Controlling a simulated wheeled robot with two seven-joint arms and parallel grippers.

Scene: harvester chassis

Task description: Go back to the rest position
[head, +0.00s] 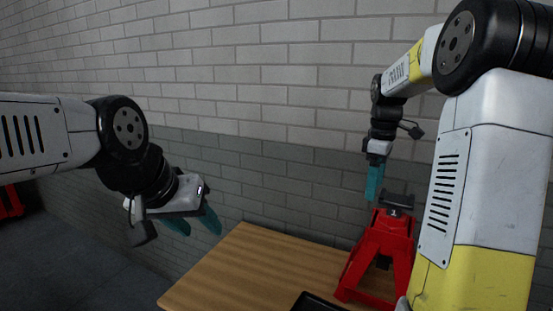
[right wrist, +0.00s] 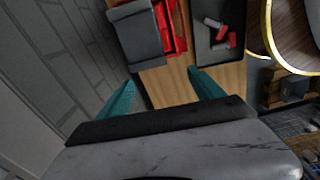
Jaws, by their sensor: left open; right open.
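My left gripper (head: 193,222) hangs in the air left of the wooden table, with its teal fingers apart and nothing between them. My right gripper (head: 374,184) is above the far part of the table, close to the top of a red stand. In the right wrist view its two teal fingers (right wrist: 160,92) are spread wide and empty, with wall, table and red stand visible beyond them.
The red stand (head: 381,246) with a dark top stands on the wooden table (head: 240,272). A black tray (right wrist: 203,55) holding small red and grey pieces lies beside it. A brick wall (head: 250,60) runs behind. The table's left part is bare.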

